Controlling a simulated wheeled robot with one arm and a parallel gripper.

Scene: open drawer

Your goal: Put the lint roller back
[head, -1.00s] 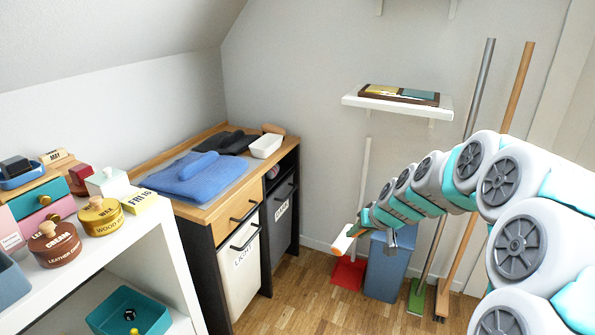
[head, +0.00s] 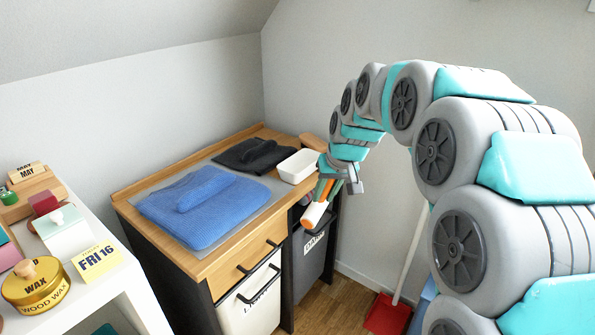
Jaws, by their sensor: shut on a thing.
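My gripper (head: 331,187) is shut on the lint roller (head: 317,212), a white roll with orange ends. It holds the roller tilted in the air, in front of the right side of the wooden-topped cabinet. A white tray (head: 300,166) sits on the cabinet top (head: 222,254) just behind and left of my gripper. The tray's visible inside looks empty. An open cubby below the top at the right is partly hidden by the roller.
A blue cloth (head: 190,212) and a dark cloth (head: 255,155) lie on the cabinet top. A drawer (head: 240,267) is closed. A red dustpan (head: 387,315) is on the floor.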

